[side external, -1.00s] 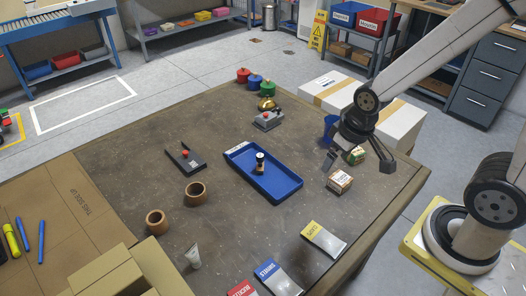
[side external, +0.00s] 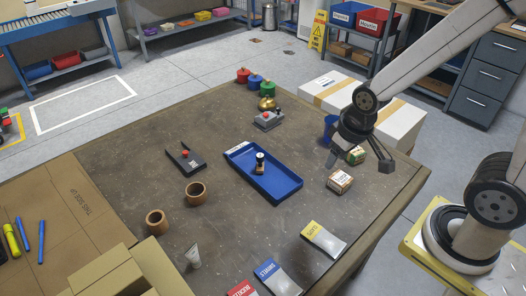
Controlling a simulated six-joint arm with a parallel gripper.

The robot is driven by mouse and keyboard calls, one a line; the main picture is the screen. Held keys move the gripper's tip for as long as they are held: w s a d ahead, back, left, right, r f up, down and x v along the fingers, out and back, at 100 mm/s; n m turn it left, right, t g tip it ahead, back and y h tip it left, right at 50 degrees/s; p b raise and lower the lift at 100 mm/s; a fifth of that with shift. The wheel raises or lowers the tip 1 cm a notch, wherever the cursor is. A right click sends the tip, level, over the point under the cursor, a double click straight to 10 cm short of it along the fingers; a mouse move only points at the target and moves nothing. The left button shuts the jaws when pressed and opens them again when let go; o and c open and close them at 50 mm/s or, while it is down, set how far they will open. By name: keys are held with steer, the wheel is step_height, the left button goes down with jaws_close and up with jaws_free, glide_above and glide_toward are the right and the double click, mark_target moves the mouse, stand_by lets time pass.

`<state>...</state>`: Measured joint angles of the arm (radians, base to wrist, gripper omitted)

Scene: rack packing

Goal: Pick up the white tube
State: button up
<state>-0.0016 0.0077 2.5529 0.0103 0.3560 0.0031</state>
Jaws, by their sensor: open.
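The white tube (side external: 194,257) stands near the front left of the brown table, beside the cardboard box and apart from other things. My gripper (side external: 359,163) is open over the right part of the table, far to the right of the tube and farther back.
A small brown-and-white box (side external: 339,181) stands just in front of my gripper. A blue tray (side external: 283,194) with a small dark-topped item is mid-table. Two brown rings (side external: 196,193) and several flat packets (side external: 324,239) lie nearby. A cardboard box (side external: 125,272) stands at the front left.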

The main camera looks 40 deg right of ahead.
steer(key=m+g+y, duration=0.6)
steer(key=m+y, duration=0.7)
steer(key=m, duration=0.2)
glide_toward(192, 246)
steer(key=x, duration=0.4)
steer(key=shift+s+a+f, duration=0.2)
steer(key=shift+s, duration=0.05)
steer(key=shift+s+a+f+t, duration=0.15)
steer(key=shift+a+f, duration=0.1)
steer(key=shift+a, duration=0.3)
steer(key=shift+s+a+f+t, duration=0.15)
steer(key=shift+a+f, duration=0.1)
steer(key=shift+a, duration=0.35)
steer(key=shift+x, duration=2.6)
steer(key=shift+w+a+r, duration=0.1)
jaws_close()
